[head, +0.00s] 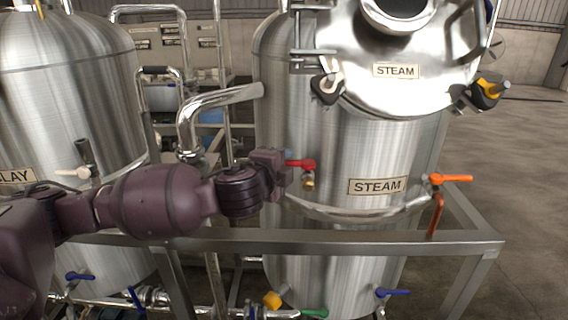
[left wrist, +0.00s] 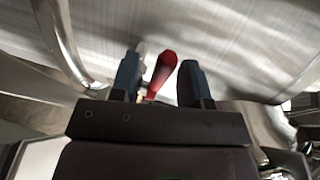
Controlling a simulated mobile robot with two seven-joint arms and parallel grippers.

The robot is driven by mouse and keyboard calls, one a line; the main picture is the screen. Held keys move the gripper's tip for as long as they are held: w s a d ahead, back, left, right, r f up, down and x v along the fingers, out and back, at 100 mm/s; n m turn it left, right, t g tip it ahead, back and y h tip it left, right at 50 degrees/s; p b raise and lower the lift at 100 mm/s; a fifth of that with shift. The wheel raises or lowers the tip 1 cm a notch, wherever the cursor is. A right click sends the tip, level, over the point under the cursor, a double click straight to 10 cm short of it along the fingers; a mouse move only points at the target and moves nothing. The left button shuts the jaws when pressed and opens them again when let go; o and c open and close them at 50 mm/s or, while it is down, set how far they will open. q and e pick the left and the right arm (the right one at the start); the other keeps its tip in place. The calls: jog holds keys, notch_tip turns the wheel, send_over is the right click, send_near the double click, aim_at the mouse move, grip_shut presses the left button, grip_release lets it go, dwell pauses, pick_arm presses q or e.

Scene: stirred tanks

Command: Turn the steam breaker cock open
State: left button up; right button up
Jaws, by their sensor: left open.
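The steel tank labelled STEAM (head: 340,150) stands in the middle of the head view. A small cock with a red handle (head: 302,164) sits on its front wall, with a brass outlet (head: 309,183) below. The handle points left, towards my left gripper (head: 285,171). In the left wrist view the red handle (left wrist: 162,75) lies between the two open fingers of my left gripper (left wrist: 158,82), slightly tilted. I see no clear contact with either finger. The handle's root is partly hidden. My right gripper is not in view.
A steel frame rail (head: 390,240) runs across in front of the tank. An orange-handled valve (head: 450,178) is at the right, and a bent steel pipe (head: 220,100) at the left. Another tank (head: 70,90) stands at the far left. Blue (head: 392,292) and green (head: 314,312) handles are low down.

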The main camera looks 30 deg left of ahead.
pick_arm(q)
jog(key=shift+w+f, duration=0.1)
jog(key=shift+w, duration=0.4)
grip_shut()
